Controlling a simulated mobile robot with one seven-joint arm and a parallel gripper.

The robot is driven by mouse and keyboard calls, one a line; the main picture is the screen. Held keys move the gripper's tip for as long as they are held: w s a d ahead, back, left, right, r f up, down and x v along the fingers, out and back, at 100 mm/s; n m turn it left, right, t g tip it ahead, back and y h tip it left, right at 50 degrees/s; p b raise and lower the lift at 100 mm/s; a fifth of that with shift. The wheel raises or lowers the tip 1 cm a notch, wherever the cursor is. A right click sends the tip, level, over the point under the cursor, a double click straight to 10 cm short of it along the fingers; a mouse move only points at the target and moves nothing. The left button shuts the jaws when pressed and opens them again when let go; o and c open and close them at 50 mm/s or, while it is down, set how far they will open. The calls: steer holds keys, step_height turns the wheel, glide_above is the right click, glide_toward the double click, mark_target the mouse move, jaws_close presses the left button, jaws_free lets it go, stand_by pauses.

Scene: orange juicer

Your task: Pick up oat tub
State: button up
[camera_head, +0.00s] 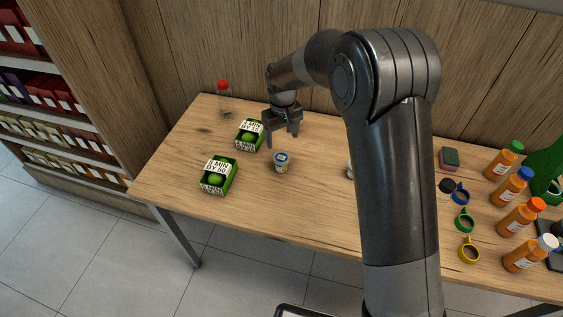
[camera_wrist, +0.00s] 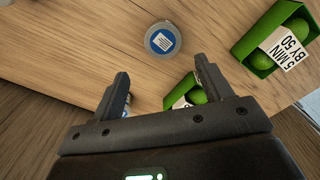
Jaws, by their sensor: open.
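A small white tub with a blue round lid label (camera_head: 281,161), which looks like the oat tub, stands upright on the wooden table (camera_head: 310,200). In the wrist view the tub (camera_wrist: 162,38) shows from above at the top middle, ahead of the fingertips and apart from them. My gripper (camera_head: 282,135) is open and empty, fingers downward, just behind the tub. In the wrist view my gripper (camera_wrist: 163,76) has its two fingers spread wide, with bare wood between the tips and the tub. A second pale container (camera_head: 350,171) is mostly hidden behind my arm.
Two green boxes with round green contents, one nearer (camera_head: 218,176) and one farther (camera_head: 249,136), stand left of the tub. A clear red-capped bottle (camera_head: 224,100) is at the back left. Several orange bottles and small coloured cups are at the right. The table front of the tub is clear.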

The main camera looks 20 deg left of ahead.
mark_target(281, 156)
steer(key=shift+a+f, duration=0.25)
steer(key=shift+f, duration=0.25)
step_height(281, 156, down, 10)
steer(key=shift+s+f, duration=0.15)
steer(key=shift+f, duration=0.1)
steer(key=c, duration=0.9)
